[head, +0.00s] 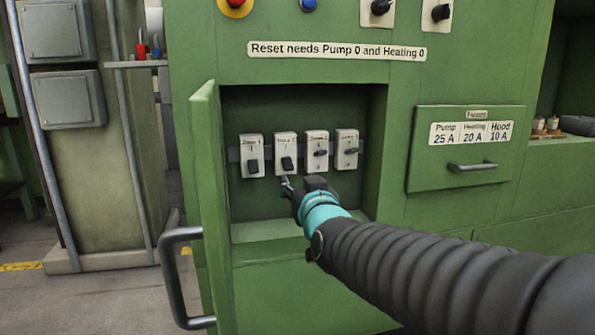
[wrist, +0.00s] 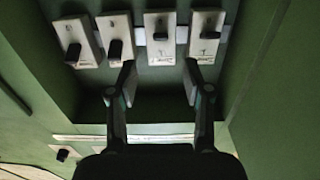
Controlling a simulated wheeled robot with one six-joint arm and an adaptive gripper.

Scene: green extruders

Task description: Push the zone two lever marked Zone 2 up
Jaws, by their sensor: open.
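Several pale switch plates with black levers sit in a row at the back of the open green niche. In the head view the second from the left (head: 285,142) seems to be marked Zone 2, though its label is hard to read. Its lever (head: 287,164) points down. My gripper (head: 300,184) is open and empty, just below and in front of this plate. The wrist view looks upside down; there my gripper's fingertips (wrist: 160,74) are spread either side of the same plate (wrist: 161,55). I cannot tell whether they touch anything.
The leftmost plate (head: 251,143) has its lever low; the third (head: 316,140) and fourth (head: 347,137) have theirs higher. The open green door (head: 211,200) stands left of the niche. Niche walls close in at both sides. A fuse drawer (head: 466,175) lies right.

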